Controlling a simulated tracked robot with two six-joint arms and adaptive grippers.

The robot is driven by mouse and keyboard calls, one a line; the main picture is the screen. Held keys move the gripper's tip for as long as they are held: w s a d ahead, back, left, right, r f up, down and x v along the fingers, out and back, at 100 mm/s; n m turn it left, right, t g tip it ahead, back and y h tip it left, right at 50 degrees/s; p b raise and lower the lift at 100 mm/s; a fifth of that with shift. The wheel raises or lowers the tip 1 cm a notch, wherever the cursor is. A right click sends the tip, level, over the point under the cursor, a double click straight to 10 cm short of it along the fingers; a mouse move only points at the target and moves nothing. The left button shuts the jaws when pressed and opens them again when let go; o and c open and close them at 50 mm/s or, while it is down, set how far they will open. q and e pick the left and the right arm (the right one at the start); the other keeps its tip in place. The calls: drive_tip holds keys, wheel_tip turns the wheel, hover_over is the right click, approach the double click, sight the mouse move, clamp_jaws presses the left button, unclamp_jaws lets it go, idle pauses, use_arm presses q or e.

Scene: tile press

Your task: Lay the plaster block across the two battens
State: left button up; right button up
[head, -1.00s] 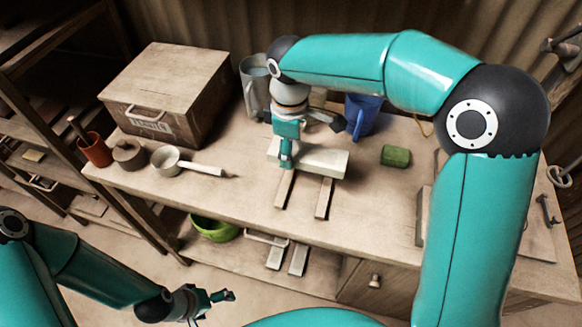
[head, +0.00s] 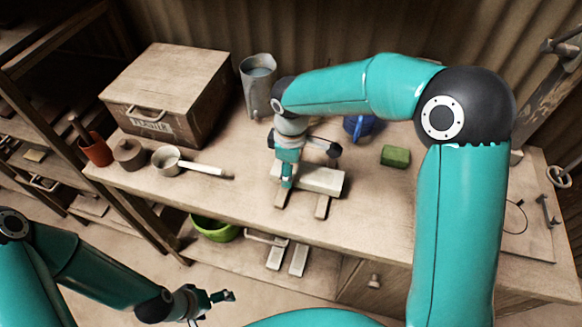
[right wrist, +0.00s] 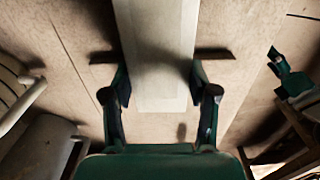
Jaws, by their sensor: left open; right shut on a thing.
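The pale plaster block (head: 322,180) lies crosswise over the left batten (head: 281,199) and the right batten (head: 322,207), whose front ends stick out from under it. I cannot tell whether it bears fully on both. My right gripper (head: 287,180) is shut on the block near its left end. In the right wrist view the block (right wrist: 160,55) runs between the fingers (right wrist: 160,100), and a dark strip, apparently a batten (right wrist: 215,53), shows on both sides of it. My left gripper (head: 215,300) is open and empty, low in front of the bench.
A green bowl (head: 213,228) sits on the lower shelf.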

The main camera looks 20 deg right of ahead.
drive_tip(key=shift+f, duration=0.25)
drive_tip(key=o, duration=1.4)
drive_tip(key=shift+r, duration=0.1)
drive_tip(key=shift+r, duration=0.1)
wheel_tip(320, 180, up, 12)
drive_tip(key=shift+s+r, duration=0.1)
drive_tip(key=shift+r, duration=0.1)
